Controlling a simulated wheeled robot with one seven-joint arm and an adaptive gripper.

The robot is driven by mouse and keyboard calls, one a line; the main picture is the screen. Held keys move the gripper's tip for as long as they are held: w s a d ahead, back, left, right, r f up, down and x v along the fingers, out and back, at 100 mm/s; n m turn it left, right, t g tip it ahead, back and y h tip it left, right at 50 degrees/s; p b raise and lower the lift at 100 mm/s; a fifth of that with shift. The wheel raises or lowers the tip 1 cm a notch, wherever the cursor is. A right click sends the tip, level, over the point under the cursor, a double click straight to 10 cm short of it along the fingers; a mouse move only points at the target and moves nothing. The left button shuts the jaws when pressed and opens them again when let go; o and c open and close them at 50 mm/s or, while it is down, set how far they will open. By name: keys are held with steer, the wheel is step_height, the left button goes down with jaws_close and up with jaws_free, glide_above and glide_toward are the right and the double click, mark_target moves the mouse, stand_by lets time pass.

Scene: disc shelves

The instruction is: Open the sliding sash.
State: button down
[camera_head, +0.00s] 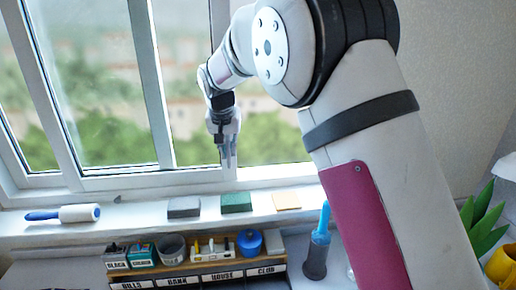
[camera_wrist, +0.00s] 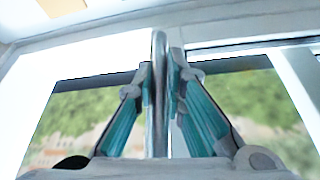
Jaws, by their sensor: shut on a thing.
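The window's white sliding sash (camera_head: 220,60) stands upright in its frame behind the sill in the head view. My gripper (camera_head: 229,155) is at the sash's lower right side, pointing down in the picture. In the wrist view my gripper (camera_wrist: 160,80) has its two teal-and-grey fingers shut on a grey metal bar handle (camera_wrist: 160,45), which runs upright between them. In the head view the handle is hidden by my gripper and cannot be made out. Green foliage shows through the opening on both sides; I cannot tell how far the sash stands open.
The sill holds a blue-handled roller (camera_head: 75,213) and grey (camera_head: 184,207), green (camera_head: 236,202) and tan (camera_head: 286,201) blocks. Below stands a labelled wooden rack (camera_head: 190,268) with small containers. A blue-topped bottle (camera_head: 318,245) and a plant (camera_head: 480,215) are at right.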

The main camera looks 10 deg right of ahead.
steer(key=shift+a+b, duration=0.35)
steer(key=shift+a, duration=2.45)
steer(key=c, duration=1.7)
jaws_free()
steer(key=shift+o, duration=0.2)
steer(key=shift+r, duration=0.1)
steer(key=v, duration=1.1)
steer(key=shift+s+r, duration=0.2)
steer(key=shift+r, duration=0.15)
steer(key=shift+a, duration=0.1)
